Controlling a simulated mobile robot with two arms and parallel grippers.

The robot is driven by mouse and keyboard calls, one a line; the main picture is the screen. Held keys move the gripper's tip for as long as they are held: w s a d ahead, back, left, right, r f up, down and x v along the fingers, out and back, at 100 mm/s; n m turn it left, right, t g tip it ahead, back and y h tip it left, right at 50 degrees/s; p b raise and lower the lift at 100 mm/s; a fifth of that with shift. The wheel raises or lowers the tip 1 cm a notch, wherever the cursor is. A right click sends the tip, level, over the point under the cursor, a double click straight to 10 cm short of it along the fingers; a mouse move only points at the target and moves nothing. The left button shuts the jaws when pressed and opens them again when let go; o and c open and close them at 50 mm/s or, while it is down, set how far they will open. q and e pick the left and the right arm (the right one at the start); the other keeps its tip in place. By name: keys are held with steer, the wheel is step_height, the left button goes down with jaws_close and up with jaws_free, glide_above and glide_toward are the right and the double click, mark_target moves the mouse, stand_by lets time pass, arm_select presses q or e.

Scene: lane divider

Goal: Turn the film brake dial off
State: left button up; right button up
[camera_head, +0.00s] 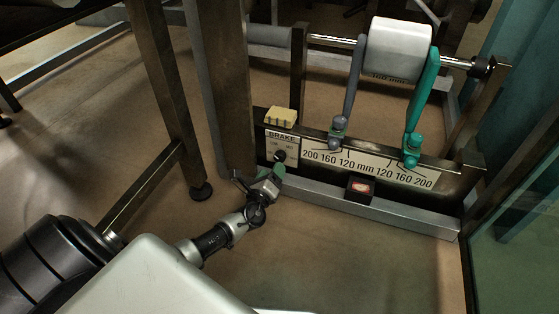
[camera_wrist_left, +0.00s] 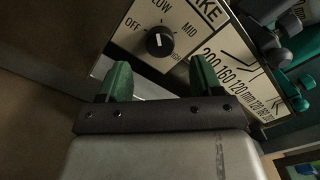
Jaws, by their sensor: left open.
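The film brake dial is a small black round knob with a white pointer line. In the left wrist view the dial (camera_wrist_left: 160,41) sits on a pale plate marked OFF, LOW, MID and HIGH. I cannot tell for certain which mark the line points at. In the head view the dial (camera_head: 280,156) is on the BRAKE plate (camera_head: 282,146) at the left end of the machine's front rail. My left gripper (camera_head: 261,177) is just in front and below it. In the wrist view its green fingers (camera_wrist_left: 162,75) are open and empty, with the dial beyond the gap. My right gripper is not in view.
A yellow block (camera_head: 281,116) sits above the BRAKE plate. A ruler scale (camera_head: 358,165) runs right, with a grey lever (camera_head: 352,80) and a green lever (camera_head: 423,85). A dark frame leg (camera_head: 176,100) stands left.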

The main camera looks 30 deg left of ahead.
mark_target(278, 159)
arm_select(q)
steer(key=b+x, duration=0.2)
steer(key=x, duration=0.3)
steer(key=shift+w+a+f, duration=0.15)
steer(key=shift+w, duration=0.15)
steer(key=shift+w+a, duration=0.1)
steer(key=shift+w, duration=0.35)
steer(key=c, duration=0.9)
